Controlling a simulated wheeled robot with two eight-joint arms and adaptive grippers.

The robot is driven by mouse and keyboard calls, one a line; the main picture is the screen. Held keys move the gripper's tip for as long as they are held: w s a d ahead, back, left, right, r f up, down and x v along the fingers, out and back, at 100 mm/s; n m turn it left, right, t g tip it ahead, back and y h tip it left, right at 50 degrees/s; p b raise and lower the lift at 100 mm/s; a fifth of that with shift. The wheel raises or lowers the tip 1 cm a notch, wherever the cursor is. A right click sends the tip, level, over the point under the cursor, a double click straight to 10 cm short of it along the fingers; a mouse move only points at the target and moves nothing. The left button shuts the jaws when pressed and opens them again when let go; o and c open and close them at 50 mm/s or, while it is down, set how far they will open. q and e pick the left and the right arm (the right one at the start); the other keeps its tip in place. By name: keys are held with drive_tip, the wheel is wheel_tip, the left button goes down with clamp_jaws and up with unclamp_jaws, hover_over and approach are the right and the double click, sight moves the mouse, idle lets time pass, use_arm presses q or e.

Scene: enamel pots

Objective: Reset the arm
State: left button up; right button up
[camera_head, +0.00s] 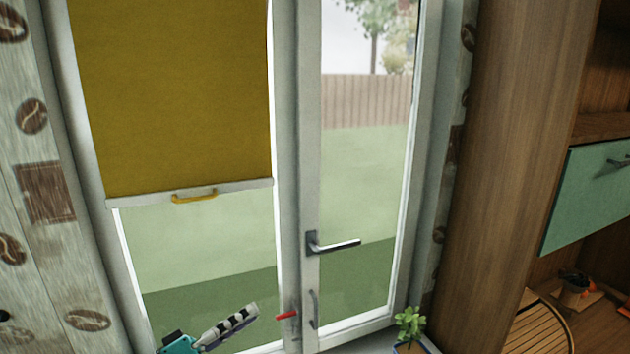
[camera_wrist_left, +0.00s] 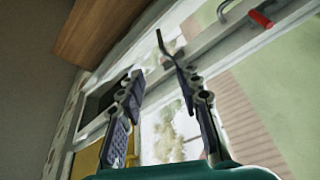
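My left gripper (camera_head: 246,313) comes in at the bottom of the head view, in front of the lower window pane. Its palm is teal and its fingers are striped light and dark. In the left wrist view, its two fingers (camera_wrist_left: 159,76) stand apart with nothing between them. The gripper is open and empty. It appears left of the red handle (camera_head: 287,315) on the window frame, which also shows at the top right of the wrist view (camera_wrist_left: 261,18). My right gripper is in neither view.
A yellow blind (camera_head: 175,95) with a yellow pull (camera_head: 195,196) covers the upper left pane. The right sash carries a lever handle (camera_head: 335,244). A potted plant (camera_head: 410,324) stands at the bottom. A wooden cabinet (camera_head: 510,150) with a green door (camera_head: 592,195) fills the right side.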

use_arm(q)
drive_tip(key=s+d+f+g+y+b, duration=0.2)
drive_tip(key=s+d+f+y, duration=0.1)
drive_tip(key=f, duration=0.5)
drive_tip(key=s+d+f+g+y+b, duration=0.2)
drive_tip(key=d+f+g+y+b, duration=0.1)
drive_tip(key=f, duration=0.5)
drive_tip(key=s+a+f+m+y+b, duration=0.2)
drive_tip(key=s+a+f+y+b, duration=0.3)
drive_tip(key=s+a+f+y, duration=0.3)
wheel_tip(320, 180, down, 3)
drive_tip(key=shift+s+a+f+g+y, duration=0.25)
drive_tip(key=shift+s+a+y, duration=0.2)
drive_tip(key=shift+s, duration=0.25)
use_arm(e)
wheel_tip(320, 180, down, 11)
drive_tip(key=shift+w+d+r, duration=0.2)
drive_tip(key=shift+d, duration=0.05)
